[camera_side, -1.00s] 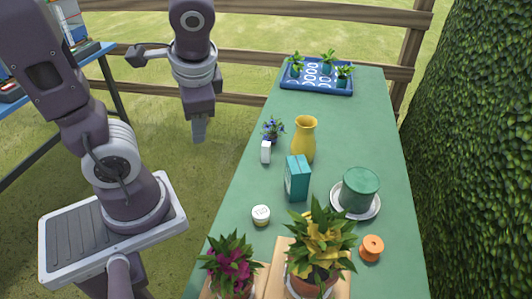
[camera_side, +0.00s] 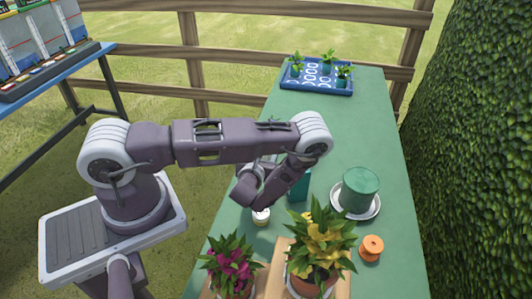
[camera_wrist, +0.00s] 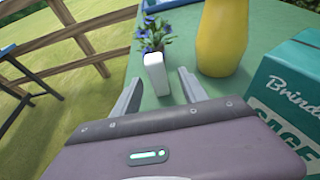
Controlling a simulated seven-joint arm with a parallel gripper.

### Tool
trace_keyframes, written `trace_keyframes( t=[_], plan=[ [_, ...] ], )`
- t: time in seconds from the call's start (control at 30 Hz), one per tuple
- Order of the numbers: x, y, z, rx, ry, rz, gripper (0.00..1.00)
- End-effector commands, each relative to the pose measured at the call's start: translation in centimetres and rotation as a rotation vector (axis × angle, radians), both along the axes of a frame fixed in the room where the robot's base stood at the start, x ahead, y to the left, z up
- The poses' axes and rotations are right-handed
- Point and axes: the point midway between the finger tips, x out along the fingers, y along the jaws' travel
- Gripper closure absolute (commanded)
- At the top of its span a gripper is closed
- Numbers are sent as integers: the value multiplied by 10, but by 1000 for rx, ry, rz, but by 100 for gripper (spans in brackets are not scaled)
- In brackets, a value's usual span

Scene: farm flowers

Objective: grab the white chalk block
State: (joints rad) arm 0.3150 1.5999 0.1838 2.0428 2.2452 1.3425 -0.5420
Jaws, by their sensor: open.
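The white chalk block (camera_wrist: 155,75) stands upright on the green table in the wrist view, just in front of a small blue-flowered plant. My gripper (camera_wrist: 159,82) is open, with one finger on each side of the block's lower part in that picture. The fingers appear apart from the block; the depth between them and it is hard to judge. In the side view my arm hides the block and most of the fingers.
A yellow vase (camera_wrist: 221,38) stands right of the block, and a teal box (camera_wrist: 288,88) is nearer on the right. The blue-flowered plant (camera_wrist: 154,35) is close behind the block. A small white jar (camera_side: 261,217) sits below my arm in the side view.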

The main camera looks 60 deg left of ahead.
Motion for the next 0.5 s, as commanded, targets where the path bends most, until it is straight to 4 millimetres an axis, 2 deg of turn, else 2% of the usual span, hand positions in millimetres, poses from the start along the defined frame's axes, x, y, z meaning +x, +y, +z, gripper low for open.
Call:
trace_keyframes(
  t=[0.2, 0.47, 0.5],
  plan=[
    [24, 29, -12, 0, -2, 3, 49],
    [30, 34, -14, 0, 0, 2, 49],
    [29, 34, -14, 0, 0, 2, 53]
  ],
)
